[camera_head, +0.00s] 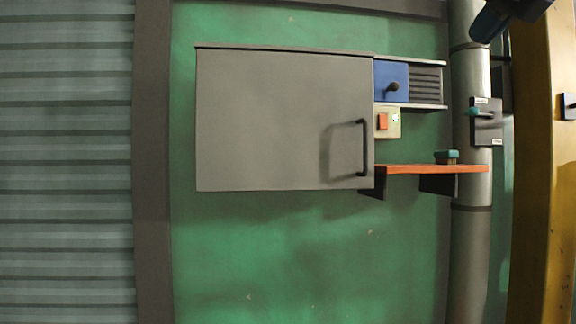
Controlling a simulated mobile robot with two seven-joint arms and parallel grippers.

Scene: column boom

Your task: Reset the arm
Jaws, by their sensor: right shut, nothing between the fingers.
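My right gripper (484,28) shows at the top right edge of the head view as a dark shape, partly cut off by the frame. It is shut and empty, in front of the grey vertical pipe and apart from the fittings below it. My left gripper is not in view.
A grey cabinet (270,120) with a black handle (363,148) hangs shut on the green wall. Beside it are a blue panel with a black knob (392,87) and an orange switch (383,122). An orange shelf (420,169) holds a small teal-topped object (446,157). A yellow post (545,200) stands right.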

